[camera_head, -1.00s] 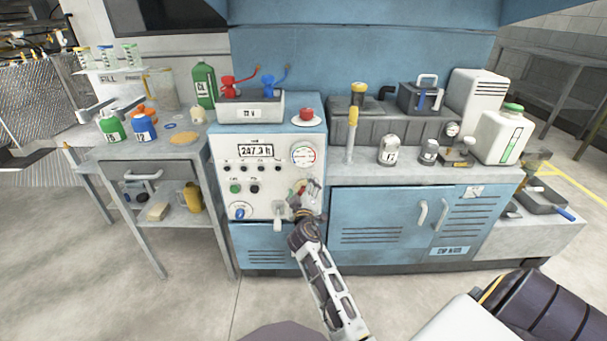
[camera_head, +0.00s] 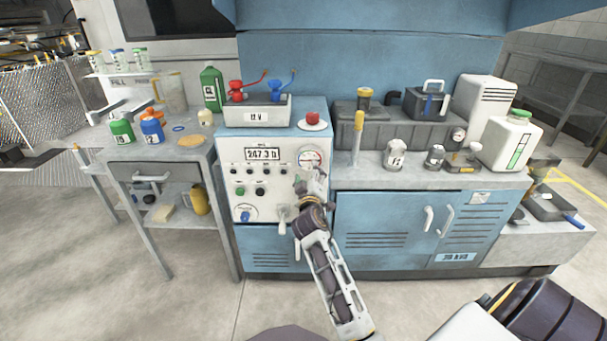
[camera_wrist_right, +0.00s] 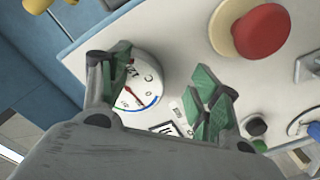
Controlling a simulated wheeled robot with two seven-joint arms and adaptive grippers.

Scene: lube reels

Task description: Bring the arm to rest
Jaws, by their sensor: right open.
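My right gripper (camera_head: 314,182) is in front of the white panel (camera_head: 232,173) of the blue cabinet, just below the round gauge (camera_head: 310,158). In the right wrist view its green-padded fingers (camera_wrist_right: 160,88) are spread apart with nothing between them. The gauge (camera_wrist_right: 135,88) shows behind the fingers, and a red push button (camera_wrist_right: 262,30) on a yellowish base is beyond them. I cannot tell how far the fingertips are from the panel. My left gripper is not in view.
A grey lever (camera_head: 283,220) and a blue knob (camera_head: 245,213) are on the panel beside my right forearm. A workbench (camera_head: 375,178) with canisters is to the right. A metal side table (camera_head: 160,168) with bottles is to the left. The floor in front is clear.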

